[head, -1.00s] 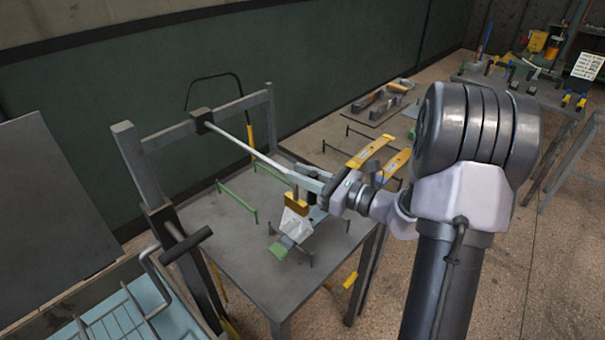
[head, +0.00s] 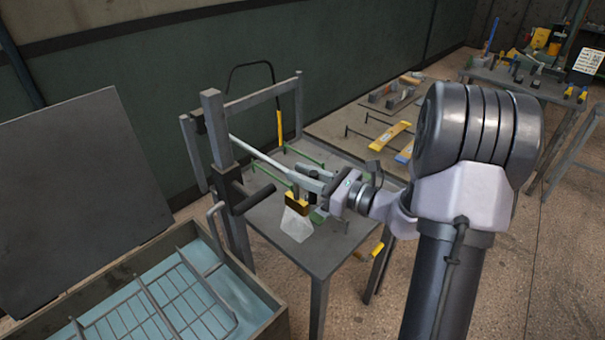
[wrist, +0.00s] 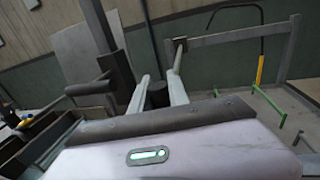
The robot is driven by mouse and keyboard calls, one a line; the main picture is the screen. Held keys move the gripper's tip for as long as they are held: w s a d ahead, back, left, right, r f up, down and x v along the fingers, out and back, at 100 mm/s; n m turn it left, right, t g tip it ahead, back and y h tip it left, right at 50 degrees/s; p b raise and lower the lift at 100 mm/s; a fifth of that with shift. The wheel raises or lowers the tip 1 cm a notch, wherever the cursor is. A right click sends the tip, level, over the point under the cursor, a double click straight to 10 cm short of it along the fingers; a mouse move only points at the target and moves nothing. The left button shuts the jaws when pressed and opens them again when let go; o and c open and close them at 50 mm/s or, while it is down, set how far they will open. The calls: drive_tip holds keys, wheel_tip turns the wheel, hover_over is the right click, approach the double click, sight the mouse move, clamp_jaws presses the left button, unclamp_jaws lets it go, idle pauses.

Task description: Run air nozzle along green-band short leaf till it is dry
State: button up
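My gripper (head: 302,184) is over the near part of the grey table (head: 325,252). Its fingers are closed around a dark cylindrical part of the air nozzle (wrist: 157,95). The nozzle's brass-coloured block (head: 297,203) hangs below the fingers in the head view, with a pale translucent cone (head: 295,226) under it. The green-band short leaf (head: 317,215) shows only as a small green patch, right of the cone and mostly hidden by my gripper. I cannot tell whether it is wet.
A tank with blue liquid (head: 245,294) and a wire rack stands at left front.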

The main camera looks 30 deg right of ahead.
drive_tip(key=o, duration=0.4)
drive_tip(key=shift+s+a, duration=0.1)
drive_tip(key=shift+a, duration=0.15)
drive_tip(key=shift+d, duration=0.15)
drive_tip(key=p+v, duration=0.2)
drive_tip(key=v, duration=1.5)
drive_tip(key=shift+s+d+f, duration=0.1)
drive_tip(key=shift+s+d, duration=0.05)
